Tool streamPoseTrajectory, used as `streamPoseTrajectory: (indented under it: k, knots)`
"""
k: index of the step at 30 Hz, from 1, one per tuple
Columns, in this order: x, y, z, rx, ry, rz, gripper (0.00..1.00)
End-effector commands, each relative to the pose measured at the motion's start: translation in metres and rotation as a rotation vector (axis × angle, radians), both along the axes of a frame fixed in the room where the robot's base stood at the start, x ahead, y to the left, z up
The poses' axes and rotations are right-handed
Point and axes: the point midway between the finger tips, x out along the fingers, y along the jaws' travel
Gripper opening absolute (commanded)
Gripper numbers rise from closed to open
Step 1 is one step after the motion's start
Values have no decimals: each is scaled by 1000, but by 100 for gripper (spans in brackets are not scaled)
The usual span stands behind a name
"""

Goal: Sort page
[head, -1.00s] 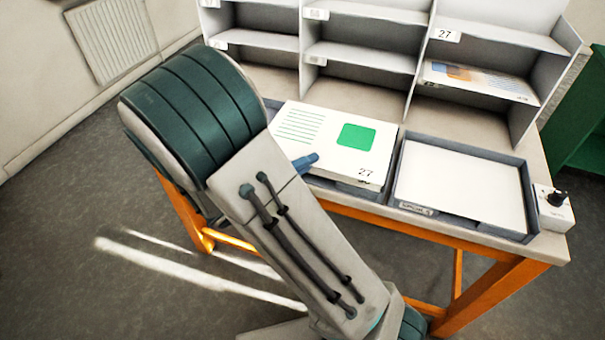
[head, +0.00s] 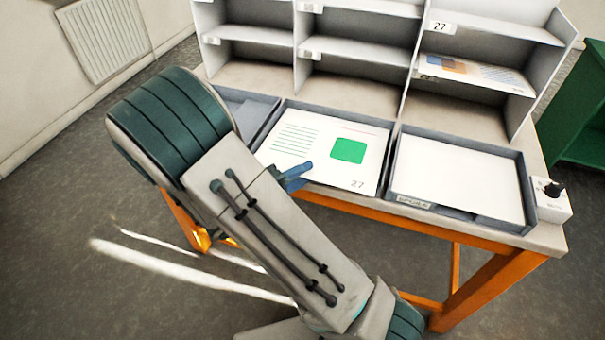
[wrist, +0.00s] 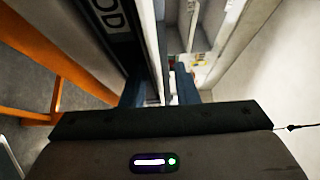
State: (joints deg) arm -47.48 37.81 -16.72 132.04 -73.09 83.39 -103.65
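A white page (head: 318,135) with green lines, a green square and the number 27 lies face up in the middle grey tray (head: 384,172). My gripper (head: 296,174) is at the front edge of this page, mostly hidden by my arm in the head view. In the wrist view my gripper (wrist: 160,93) has its two blue fingers apart, with a pale edge between them; it seems open. A tray label (wrist: 108,16), seemingly reading "GOOD", shows at upper left there. The shelf marked 27 (head: 480,30) is at the back right, above a shelf holding a printed sheet (head: 470,72).
A right tray (head: 528,190) holds blank white paper (head: 458,178); its label is blurred. A left tray (head: 250,100) is partly hidden by my arm. A knob box (head: 552,200) sits at the table's right corner. A green cabinet (head: 580,125) stands at right.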

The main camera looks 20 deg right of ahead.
Motion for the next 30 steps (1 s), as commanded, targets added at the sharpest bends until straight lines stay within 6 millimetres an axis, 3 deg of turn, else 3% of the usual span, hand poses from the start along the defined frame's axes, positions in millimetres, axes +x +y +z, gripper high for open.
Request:
streamPoseTrajectory:
  k: [7,11,24,30]
  knots:
    - [-1,3,0,0,0,1,27]
    - [-5,16,1,1,-1,3,27]
    - [-37,106,0,2,1,2,27]
    - [-44,127,0,-1,0,1,27]
